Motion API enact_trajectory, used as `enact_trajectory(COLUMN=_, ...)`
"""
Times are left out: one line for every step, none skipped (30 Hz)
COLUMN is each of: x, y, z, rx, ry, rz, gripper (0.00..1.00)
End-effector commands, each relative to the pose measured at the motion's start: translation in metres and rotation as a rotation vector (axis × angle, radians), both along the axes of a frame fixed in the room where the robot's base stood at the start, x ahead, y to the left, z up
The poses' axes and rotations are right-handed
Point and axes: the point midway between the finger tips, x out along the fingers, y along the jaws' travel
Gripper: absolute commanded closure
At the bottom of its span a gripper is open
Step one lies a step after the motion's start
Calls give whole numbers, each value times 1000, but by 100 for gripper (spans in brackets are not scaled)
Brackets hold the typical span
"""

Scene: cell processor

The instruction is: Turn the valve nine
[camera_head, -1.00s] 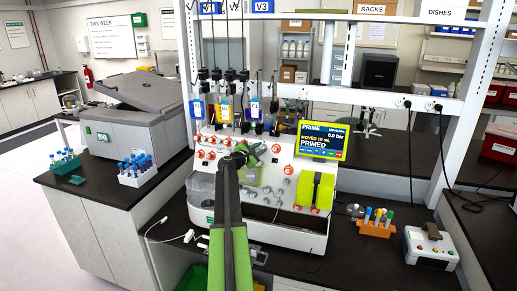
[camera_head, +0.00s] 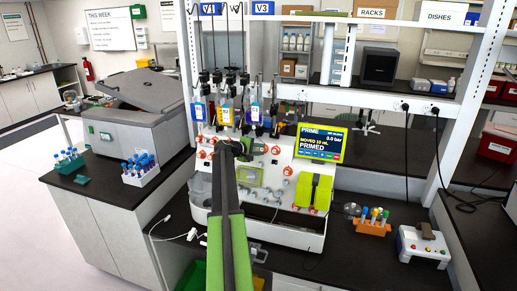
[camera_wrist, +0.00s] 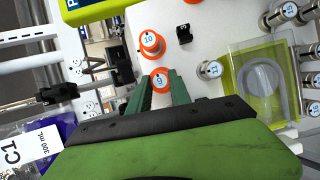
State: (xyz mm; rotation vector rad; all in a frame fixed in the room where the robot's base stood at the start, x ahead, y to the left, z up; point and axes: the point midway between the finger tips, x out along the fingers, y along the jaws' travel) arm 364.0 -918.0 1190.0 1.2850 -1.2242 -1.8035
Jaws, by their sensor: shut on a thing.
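Valve nine (camera_wrist: 160,77) is an orange-ringed knob with a pale cap marked 9, on the white front panel of the machine. In the wrist view my gripper (camera_wrist: 160,91) has its two green fingers on either side of this knob, shut on it. In the head view my dark arm reaches up to the panel, and my gripper (camera_head: 243,148) is at its far end. The arm and gripper hide valve nine there.
Orange valve ten (camera_wrist: 150,44) is close beside valve nine. A silver knob (camera_wrist: 210,69) and a clear-covered green pump (camera_wrist: 262,85) are at the right. A C1 bag (camera_wrist: 30,150) hangs at lower left. The lit screen (camera_head: 320,143) reads PRIMED.

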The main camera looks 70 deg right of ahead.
Motion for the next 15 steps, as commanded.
enact_trajectory(x=1, y=-3, z=4, rx=-4, ry=-21, rz=-4, gripper=100)
enact_trajectory(x=1, y=-3, z=4, rx=-3, ry=-32, rz=-9, gripper=100)
enact_trajectory(x=1, y=-3, z=4, rx=-3, ry=-48, rz=-14, gripper=100)
enact_trajectory(x=2, y=-3, z=4, rx=-2, ry=-60, rz=-19, gripper=100)
enact_trajectory(x=1, y=-3, z=4, rx=-2, ry=-69, rz=-23, gripper=100)
enact_trajectory(x=2, y=-3, z=4, rx=-2, ry=-79, rz=-28, gripper=100)
enact_trajectory(x=2, y=-3, z=4, rx=-1, ry=-86, rz=-30, gripper=100)
enact_trajectory(x=2, y=-3, z=4, rx=-1, ry=-93, rz=-33, gripper=100)
enact_trajectory(x=2, y=-3, z=4, rx=-1, ry=-101, rz=-36, gripper=100)
enact_trajectory(x=2, y=-3, z=4, rx=0, ry=-106, rz=-38, gripper=100)
enact_trajectory(x=2, y=-3, z=3, rx=-1, ry=-109, rz=-39, gripper=100)
enact_trajectory(x=2, y=-3, z=3, rx=0, ry=-113, rz=-41, gripper=100)
enact_trajectory(x=2, y=-3, z=3, rx=0, ry=-115, rz=-41, gripper=100)
enact_trajectory(x=2, y=-3, z=3, rx=0, ry=-117, rz=-42, gripper=100)
enact_trajectory(x=2, y=-3, z=3, rx=0, ry=-118, rz=-43, gripper=100)
